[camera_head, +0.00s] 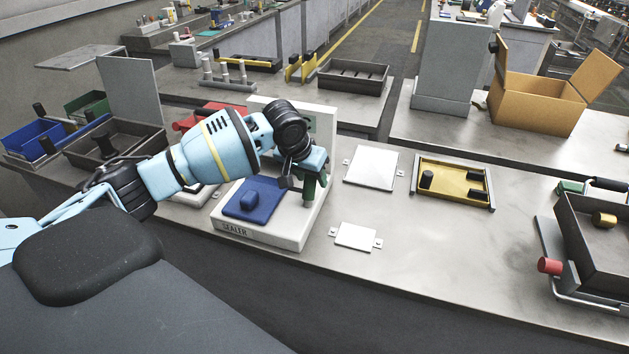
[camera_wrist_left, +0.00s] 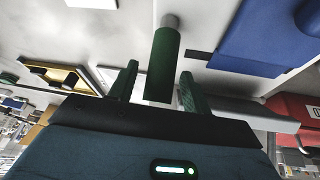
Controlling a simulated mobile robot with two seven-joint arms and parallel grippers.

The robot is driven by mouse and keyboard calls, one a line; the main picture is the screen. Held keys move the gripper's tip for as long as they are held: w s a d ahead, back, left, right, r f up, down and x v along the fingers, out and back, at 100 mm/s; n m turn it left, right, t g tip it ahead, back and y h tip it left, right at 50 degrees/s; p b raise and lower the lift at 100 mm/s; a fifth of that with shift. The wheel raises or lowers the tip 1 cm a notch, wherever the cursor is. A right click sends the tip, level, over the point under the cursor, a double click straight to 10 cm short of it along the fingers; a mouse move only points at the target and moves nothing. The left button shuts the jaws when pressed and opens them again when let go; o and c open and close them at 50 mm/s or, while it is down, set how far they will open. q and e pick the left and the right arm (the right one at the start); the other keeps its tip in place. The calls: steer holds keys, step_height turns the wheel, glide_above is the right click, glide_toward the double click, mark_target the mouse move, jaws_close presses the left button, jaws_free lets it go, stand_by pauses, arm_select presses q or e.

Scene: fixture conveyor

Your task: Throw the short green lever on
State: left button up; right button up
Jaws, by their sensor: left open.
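The sealer (camera_head: 290,238) is a white-based machine with a blue block (camera_head: 254,199) on its top and a "SEALER" label at its front. The short green lever (camera_wrist_left: 164,56) shows in the left wrist view as a dark green bar with a grey end. My left gripper (camera_head: 311,182) is over the right side of the sealer. In the left wrist view, its dark green fingers (camera_wrist_left: 158,78) are open on either side of the lever, with gaps visible. In the head view the gripper mostly hides the lever. My right gripper is not in view.
White plates (camera_head: 371,167) and (camera_head: 355,237) lie right of the sealer. A yellow tray (camera_head: 455,199) with black parts is farther right. A dark bin (camera_head: 590,245) stands at the right edge. Bare table lies between the small plate and the bin.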

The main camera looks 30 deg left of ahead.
arm_select(q)
steer(key=shift+x, duration=1.2)
steer(key=shift+c, duration=0.4)
jaws_close()
